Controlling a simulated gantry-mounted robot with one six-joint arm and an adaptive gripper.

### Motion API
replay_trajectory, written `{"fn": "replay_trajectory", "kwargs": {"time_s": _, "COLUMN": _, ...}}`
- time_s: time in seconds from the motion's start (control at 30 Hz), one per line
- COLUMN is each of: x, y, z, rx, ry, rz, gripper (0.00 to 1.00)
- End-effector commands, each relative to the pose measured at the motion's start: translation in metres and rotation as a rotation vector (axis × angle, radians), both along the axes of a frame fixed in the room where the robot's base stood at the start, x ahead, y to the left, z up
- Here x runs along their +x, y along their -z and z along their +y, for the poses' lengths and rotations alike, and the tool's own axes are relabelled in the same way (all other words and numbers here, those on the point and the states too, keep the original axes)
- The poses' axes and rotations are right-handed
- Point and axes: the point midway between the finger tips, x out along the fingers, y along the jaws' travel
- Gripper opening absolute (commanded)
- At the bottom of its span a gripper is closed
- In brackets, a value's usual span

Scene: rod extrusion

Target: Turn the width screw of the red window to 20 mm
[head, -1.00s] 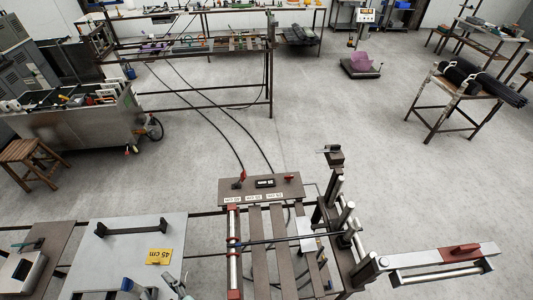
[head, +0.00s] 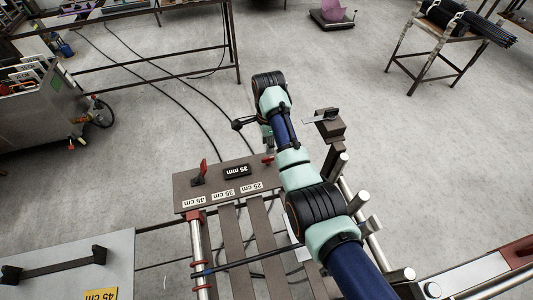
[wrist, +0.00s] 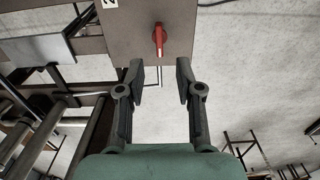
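A brown panel (head: 225,183) at the end of the rod bench carries a dark display (head: 237,171) that seems to read 35 mm. A red handle (head: 200,173) stands at the panel's left. A smaller red knob (head: 267,160) is at its right, partly hidden by my arm. In the wrist view a red knob (wrist: 159,38) sits on the panel near its edge. My gripper (wrist: 160,72) is open and empty, its fingertips just short of that knob and apart from it. I cannot tell which red part is the width screw of the red window.
Labels for 45, 35 and 25 cm line the panel. Metal bars (head: 232,245) and a dark rod (head: 240,262) lie below it. A metal post with a dark block (head: 329,125) stands right of my arm. A white table (head: 60,255) is at the left.

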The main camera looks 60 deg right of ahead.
Motion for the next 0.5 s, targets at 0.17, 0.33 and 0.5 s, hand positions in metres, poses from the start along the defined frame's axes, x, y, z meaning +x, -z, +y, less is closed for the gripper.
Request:
{"fn": "replay_trajectory", "kwargs": {"time_s": 0.17, "x": 0.000, "y": 0.032, "z": 0.001, "rx": 0.003, "ry": -0.002, "rz": 0.003, "gripper": 0.35}}
{"fn": "replay_trajectory", "kwargs": {"time_s": 0.33, "x": 0.000, "y": 0.062, "z": 0.001, "rx": 0.002, "ry": -0.003, "rz": 0.001, "gripper": 0.35}}
{"fn": "replay_trajectory", "kwargs": {"time_s": 0.5, "x": 0.000, "y": 0.074, "z": 0.001, "rx": 0.000, "ry": -0.004, "rz": 0.000, "gripper": 0.35}}
